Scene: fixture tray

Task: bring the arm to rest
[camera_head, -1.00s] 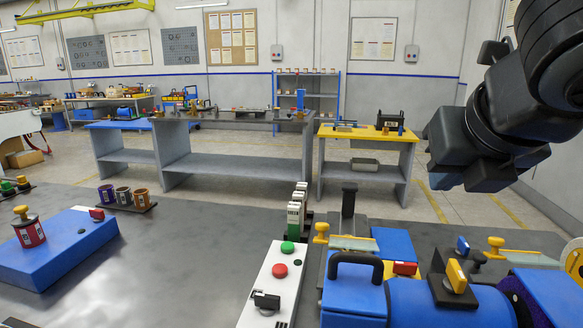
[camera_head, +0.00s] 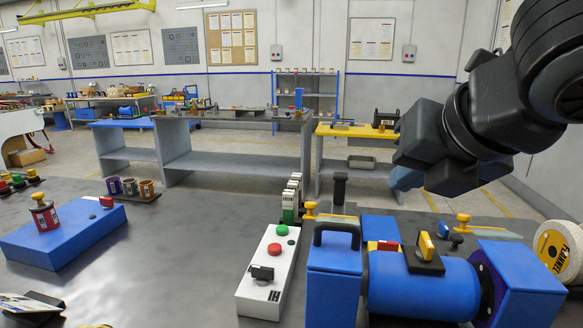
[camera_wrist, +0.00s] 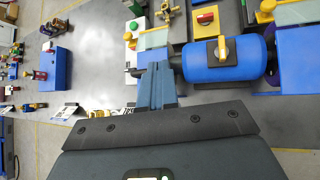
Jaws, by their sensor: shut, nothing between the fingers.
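My arm reaches in from the upper right of the head view. My gripper (camera_head: 404,178) shows there as a blue-grey tip, partly hidden by the dark wrist. In the wrist view my gripper (camera_wrist: 156,85) has its two blue-grey fingers together, with nothing held. The fingers appear over the bench beside a blue cylindrical machine (camera_wrist: 222,62). In the head view the machine (camera_head: 425,290) lies below and in front of my wrist. I cannot tell the exact height of the fingers above the bench.
A white button panel (camera_head: 262,290) stands left of the machine. A blue box (camera_head: 65,237) carrying a red can (camera_head: 45,216) sits at left. A white roll (camera_head: 558,252) stands at right. The grey bench (camera_head: 180,260) is clear between the box and panel.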

